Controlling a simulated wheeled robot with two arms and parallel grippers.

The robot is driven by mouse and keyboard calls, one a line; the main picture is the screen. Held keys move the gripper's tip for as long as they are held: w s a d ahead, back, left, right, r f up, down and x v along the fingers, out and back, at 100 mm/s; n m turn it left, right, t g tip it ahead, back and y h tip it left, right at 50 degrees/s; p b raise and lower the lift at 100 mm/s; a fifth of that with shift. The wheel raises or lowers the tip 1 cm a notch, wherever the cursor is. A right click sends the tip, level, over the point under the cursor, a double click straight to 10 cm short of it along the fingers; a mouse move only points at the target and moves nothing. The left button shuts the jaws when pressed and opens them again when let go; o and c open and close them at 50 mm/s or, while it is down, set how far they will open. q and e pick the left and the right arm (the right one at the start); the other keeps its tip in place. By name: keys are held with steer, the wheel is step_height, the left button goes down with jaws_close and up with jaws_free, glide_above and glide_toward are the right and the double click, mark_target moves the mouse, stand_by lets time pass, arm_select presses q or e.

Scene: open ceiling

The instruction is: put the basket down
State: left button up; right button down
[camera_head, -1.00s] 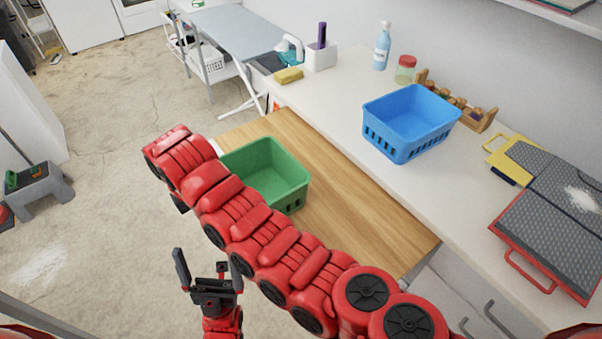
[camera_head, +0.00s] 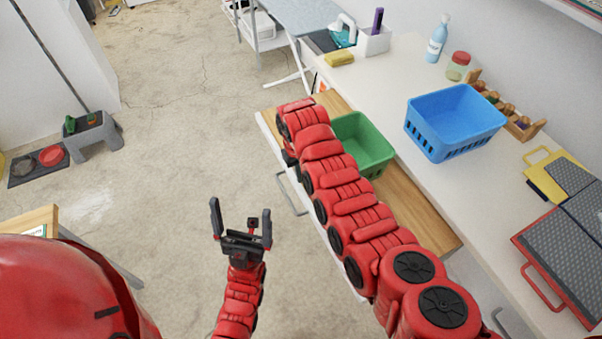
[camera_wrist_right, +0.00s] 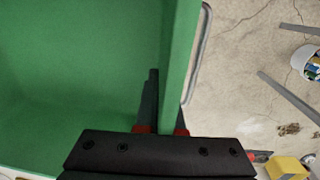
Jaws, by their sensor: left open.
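The green basket (camera_head: 365,142) is upright over the wooden surface (camera_head: 405,205) in the head view, partly hidden behind my right arm. I cannot tell whether its base touches the wood. In the right wrist view, the basket wall (camera_wrist_right: 182,40) runs between the dark fingers of my right gripper (camera_wrist_right: 167,95), which is shut on it, one finger inside and one outside. My left gripper (camera_head: 241,222) is open and empty over the floor, left of the basket and apart from it.
A blue basket (camera_head: 455,118) stands on the white counter (camera_head: 400,85) to the right. Red-handled grey boards (camera_head: 560,250), a spray bottle (camera_head: 437,42) and a jar (camera_head: 458,66) are also there. A grey stool (camera_head: 93,135) stands left. The middle floor is open.

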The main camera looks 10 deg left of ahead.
steer(key=shift+f, duration=0.7)
steer(key=shift+f, duration=0.15)
steer(key=c, duration=1)
jaws_free()
steer(key=shift+c, duration=0.2)
